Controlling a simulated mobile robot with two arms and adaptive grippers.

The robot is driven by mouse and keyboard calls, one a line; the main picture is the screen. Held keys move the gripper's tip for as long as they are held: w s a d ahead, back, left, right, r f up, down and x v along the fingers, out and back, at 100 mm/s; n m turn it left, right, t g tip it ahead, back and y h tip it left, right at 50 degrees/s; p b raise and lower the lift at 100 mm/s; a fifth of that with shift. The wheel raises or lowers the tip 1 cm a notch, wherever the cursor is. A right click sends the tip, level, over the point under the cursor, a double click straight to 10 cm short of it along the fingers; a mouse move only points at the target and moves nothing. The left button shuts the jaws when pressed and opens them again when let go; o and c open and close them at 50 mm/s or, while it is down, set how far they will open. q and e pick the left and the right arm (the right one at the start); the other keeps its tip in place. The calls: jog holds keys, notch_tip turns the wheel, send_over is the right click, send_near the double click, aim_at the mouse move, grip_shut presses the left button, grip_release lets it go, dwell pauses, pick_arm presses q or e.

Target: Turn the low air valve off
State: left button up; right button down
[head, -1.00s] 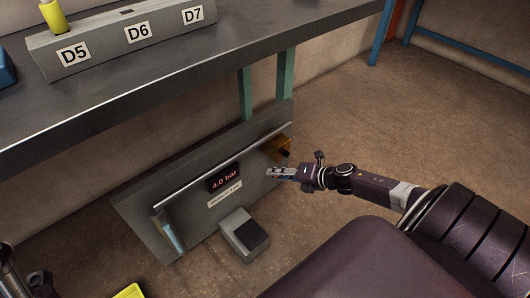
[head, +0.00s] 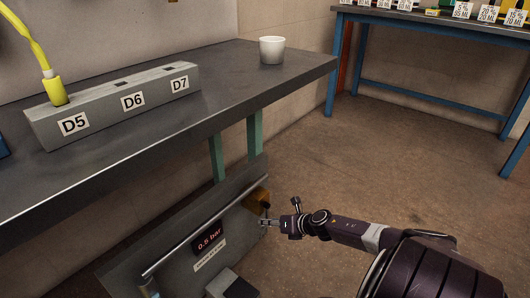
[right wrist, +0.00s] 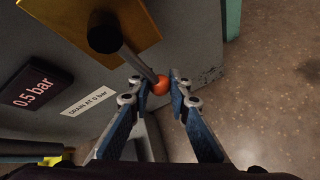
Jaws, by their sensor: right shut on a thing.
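The low air valve has a brass-coloured body (head: 256,199) at the right end of a pipe on the low grey panel (head: 172,246). In the right wrist view, its lever (right wrist: 136,61) runs from a black hub (right wrist: 103,34) to an orange ball knob (right wrist: 160,86). My right gripper (head: 263,222) is at the lever's end, its fingers shut on the knob from both sides. The panel display (head: 208,238) reads 0.5 bar; it also shows in the right wrist view (right wrist: 36,89). My left gripper is out of view.
A grey pedal-like box (head: 222,284) stands before the panel. Above is a dark bench (head: 215,110) with a D5–D7 block (head: 108,112) and white cup (head: 272,50). Floor at right is open.

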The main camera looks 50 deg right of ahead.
jog(key=shift+d+r, duration=0.1)
jog(key=shift+d, duration=0.2)
jog(key=c, duration=1.8)
grip_release()
jog(key=shift+a, duration=0.1)
jog(key=v, duration=1.2)
jog(key=shift+s, duration=0.15)
